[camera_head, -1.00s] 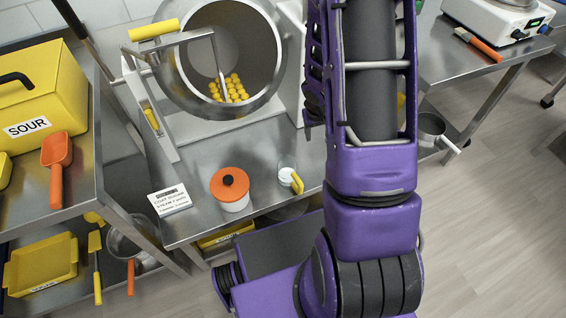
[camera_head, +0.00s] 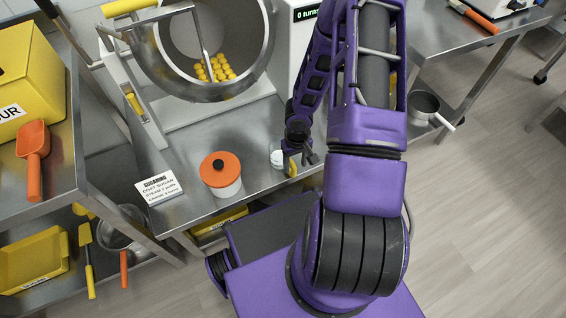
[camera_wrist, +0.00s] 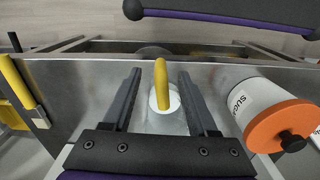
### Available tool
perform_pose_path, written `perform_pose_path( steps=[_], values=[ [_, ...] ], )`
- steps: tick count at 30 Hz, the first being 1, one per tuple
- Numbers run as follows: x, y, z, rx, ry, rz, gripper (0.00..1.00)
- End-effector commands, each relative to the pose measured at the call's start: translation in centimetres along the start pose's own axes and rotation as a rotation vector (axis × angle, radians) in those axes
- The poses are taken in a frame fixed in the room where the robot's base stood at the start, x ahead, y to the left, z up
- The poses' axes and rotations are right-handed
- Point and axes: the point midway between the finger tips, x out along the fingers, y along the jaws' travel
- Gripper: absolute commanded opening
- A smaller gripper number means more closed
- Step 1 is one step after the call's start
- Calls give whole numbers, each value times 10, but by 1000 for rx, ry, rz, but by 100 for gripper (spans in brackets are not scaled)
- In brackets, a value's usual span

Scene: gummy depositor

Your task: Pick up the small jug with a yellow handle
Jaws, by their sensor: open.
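The small jug (camera_head: 278,158) stands on the metal table, right of the orange-lidded jar. Its yellow handle (camera_head: 292,167) faces the table's front edge. In the wrist view, the yellow handle (camera_wrist: 161,84) lies between my two fingers, and the jug's white contents (camera_wrist: 172,101) show below it; the clear body is hard to make out. My gripper (camera_head: 303,160) is at the jug in the head view, partly covering it. In the wrist view, my gripper (camera_wrist: 160,78) is open, with a finger on each side of the handle and gaps between.
A white jar with an orange lid (camera_head: 220,169) stands close to the jug; it also shows in the wrist view (camera_wrist: 270,112). A sign card (camera_head: 159,189) lies left of it. A tilted metal drum (camera_head: 210,50) with yellow balls stands behind. Bare tabletop lies between them.

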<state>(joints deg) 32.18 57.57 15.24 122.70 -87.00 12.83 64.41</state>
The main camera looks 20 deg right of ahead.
Motion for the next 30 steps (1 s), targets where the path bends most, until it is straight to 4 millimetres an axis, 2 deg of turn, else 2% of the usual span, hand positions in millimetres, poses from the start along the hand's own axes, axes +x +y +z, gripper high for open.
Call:
perform_pose_path(
  steps=[1, 9, 18, 28, 30],
  values=[
    [11, 0, 0, 0, -1, -1, 59],
    [27, 0, -1, 1, 0, -1, 59],
    [68, -2, -4, 1, -1, -1, 59],
    [73, -1, -5, 0, 0, 0, 59],
    [73, -1, -5, 0, 0, 0, 46]
  ],
)
